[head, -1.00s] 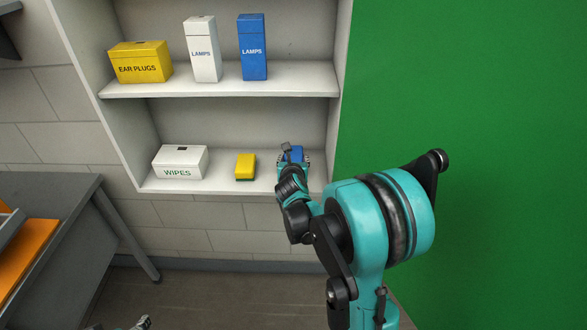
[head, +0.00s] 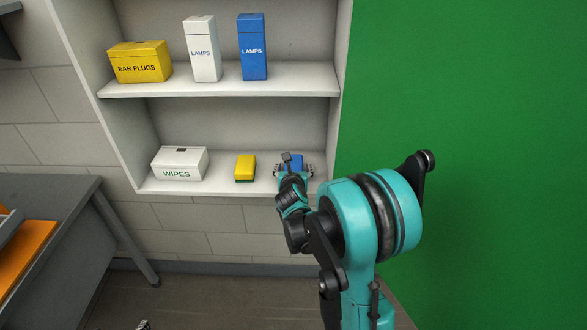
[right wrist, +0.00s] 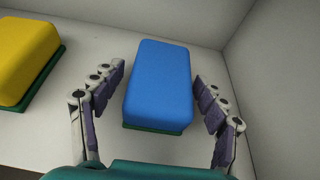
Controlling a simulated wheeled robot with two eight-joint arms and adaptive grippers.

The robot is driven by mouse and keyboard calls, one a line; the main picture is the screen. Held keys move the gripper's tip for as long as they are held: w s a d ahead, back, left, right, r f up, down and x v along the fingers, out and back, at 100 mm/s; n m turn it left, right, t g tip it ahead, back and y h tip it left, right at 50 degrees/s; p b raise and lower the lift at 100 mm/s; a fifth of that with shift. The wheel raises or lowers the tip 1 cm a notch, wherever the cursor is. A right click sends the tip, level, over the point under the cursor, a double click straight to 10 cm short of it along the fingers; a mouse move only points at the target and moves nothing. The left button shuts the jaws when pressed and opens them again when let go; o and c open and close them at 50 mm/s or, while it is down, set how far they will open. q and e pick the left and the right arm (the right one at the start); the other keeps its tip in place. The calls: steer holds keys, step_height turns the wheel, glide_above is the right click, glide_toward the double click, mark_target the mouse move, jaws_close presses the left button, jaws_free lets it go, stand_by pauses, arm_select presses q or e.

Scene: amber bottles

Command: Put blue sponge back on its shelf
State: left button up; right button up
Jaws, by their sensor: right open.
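The blue sponge (head: 296,159) with a green underside rests on the lower shelf (head: 220,184), toward its right end. In the right wrist view, the blue sponge (right wrist: 160,85) lies flat between the two fingers, with a visible gap on each side. My right gripper (head: 293,171) is open at the sponge's near end and hides part of it in the head view. Only a small tip, probably of my left gripper (head: 143,325), shows at the bottom edge; its jaws are not visible.
A yellow sponge (head: 245,166) and a white wipes box (head: 179,163) stand left of the blue sponge. The shelf's right side wall (right wrist: 275,75) is close to the right finger. The upper shelf (head: 220,82) holds ear plugs and lamps boxes. A grey table (head: 65,225) stands at left.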

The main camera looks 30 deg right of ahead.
steer(key=shift+r, duration=0.3)
steer(key=p+v, duration=0.3)
steer(key=v, duration=0.9)
steer(key=w+a+r+n+t+y, duration=0.1)
steer(key=a+r+n+t+y, duration=0.35)
steer(key=r+n, duration=0.8)
steer(key=s+a+r+n+t+y, duration=0.15)
steer(key=a+n+y, duration=0.25)
steer(key=a+n, duration=0.8)
steer(key=s+a+f+n+g+y, duration=0.2)
steer(key=s+a+f+n+g, duration=0.35)
steer(key=s+f+n, duration=0.55)
steer(key=s+d+f+n+g+h, duration=0.3)
steer(key=s+d+n+g, duration=0.2)
steer(key=s+d+n, duration=0.1)
steer(key=shift+s+d+f+n, duration=0.25)
steer(key=shift+s+n, duration=0.2)
steer(key=shift+s, duration=0.45)
